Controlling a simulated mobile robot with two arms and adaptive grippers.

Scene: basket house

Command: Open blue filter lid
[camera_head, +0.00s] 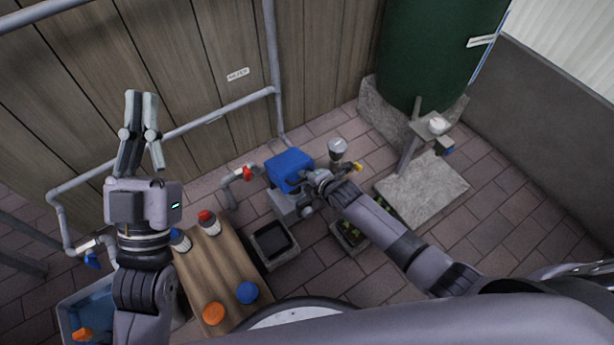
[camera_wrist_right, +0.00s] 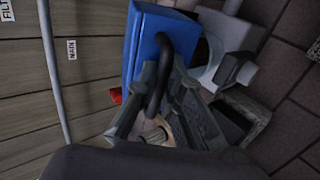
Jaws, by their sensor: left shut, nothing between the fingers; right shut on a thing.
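The blue filter lid (camera_head: 288,165) sits at the grey filter body (camera_head: 287,203) in the middle of the head view. In the right wrist view the lid (camera_wrist_right: 146,32) fills the upper middle, with a curved black handle (camera_wrist_right: 166,60). My right gripper (camera_head: 315,180) is at the lid's right side. In the wrist view its fingers (camera_wrist_right: 165,92) are shut on the black handle. I cannot tell whether the lid is raised off the body. My left gripper (camera_head: 141,97) is shut and empty, raised at the left, well away from the filter.
A wooden table (camera_head: 222,265) holds bottles and an orange and a blue round item. A dark-filled tray (camera_head: 258,258) and a plant box (camera_head: 338,236) stand near the filter. A red-handled valve (camera_head: 247,172) is left of it. A green tank (camera_head: 430,50) stands behind right.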

